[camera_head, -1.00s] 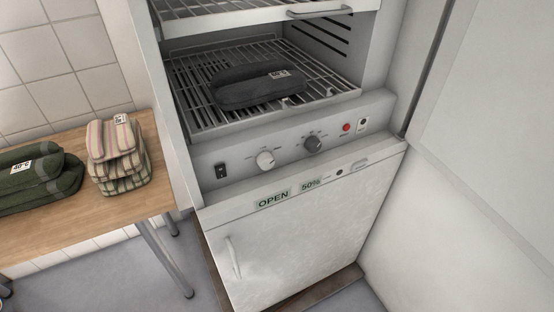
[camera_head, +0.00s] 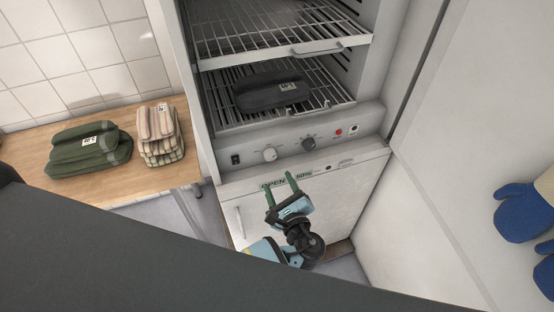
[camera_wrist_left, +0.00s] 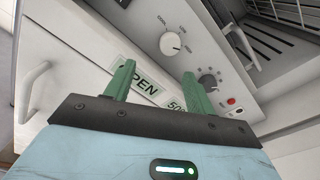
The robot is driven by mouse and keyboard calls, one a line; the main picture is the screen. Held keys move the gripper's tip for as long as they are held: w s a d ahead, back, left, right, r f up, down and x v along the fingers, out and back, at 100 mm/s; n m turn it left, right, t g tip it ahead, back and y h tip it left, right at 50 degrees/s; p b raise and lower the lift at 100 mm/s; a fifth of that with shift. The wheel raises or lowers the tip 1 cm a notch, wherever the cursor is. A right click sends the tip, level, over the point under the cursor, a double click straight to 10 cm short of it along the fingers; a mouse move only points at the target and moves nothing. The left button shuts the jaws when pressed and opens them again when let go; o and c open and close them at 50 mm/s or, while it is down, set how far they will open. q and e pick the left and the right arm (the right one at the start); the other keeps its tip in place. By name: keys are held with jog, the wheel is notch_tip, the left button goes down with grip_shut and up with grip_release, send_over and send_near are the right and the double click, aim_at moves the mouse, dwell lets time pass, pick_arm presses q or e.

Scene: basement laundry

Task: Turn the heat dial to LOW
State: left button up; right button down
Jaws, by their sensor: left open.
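The control panel (camera_head: 330,140) below the lower rack has a white dial (camera_head: 270,154) and a dark dial (camera_head: 309,144). In the left wrist view the white dial (camera_wrist_left: 170,43) has small print around it, seemingly "COOL" at its left; the dark dial (camera_wrist_left: 209,82) sits further right. The print is too small to tell which is heat or its exact setting. My left gripper (camera_head: 278,180) is open and empty, its green fingers apart in front of the door below the panel. My right gripper is out of view.
A rocker switch (camera_head: 235,160) and red light (camera_head: 338,132) flank the dials. A dark folded bundle (camera_head: 270,92) lies on the lower rack. Green (camera_head: 88,152) and striped (camera_head: 158,136) bundles lie on the wooden table (camera_head: 120,185). Blue gloves (camera_head: 522,220) show at right.

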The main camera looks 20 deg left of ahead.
aim_at(270, 157)
pick_arm(q)
jog(key=shift+w+d+r+t, duration=0.1)
jog(key=shift+w+r+t, duration=0.05)
jog(key=shift+r, duration=0.25)
jog(key=shift+w+d+r+t, duration=0.1)
jog(key=shift+r+t, duration=0.05)
jog(key=shift+r, duration=0.25)
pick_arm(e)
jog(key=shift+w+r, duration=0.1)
pick_arm(q)
jog(key=x, duration=0.8)
jog(key=shift+s, duration=0.1)
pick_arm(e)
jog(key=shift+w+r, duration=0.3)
pick_arm(q)
jog(key=c, duration=1)
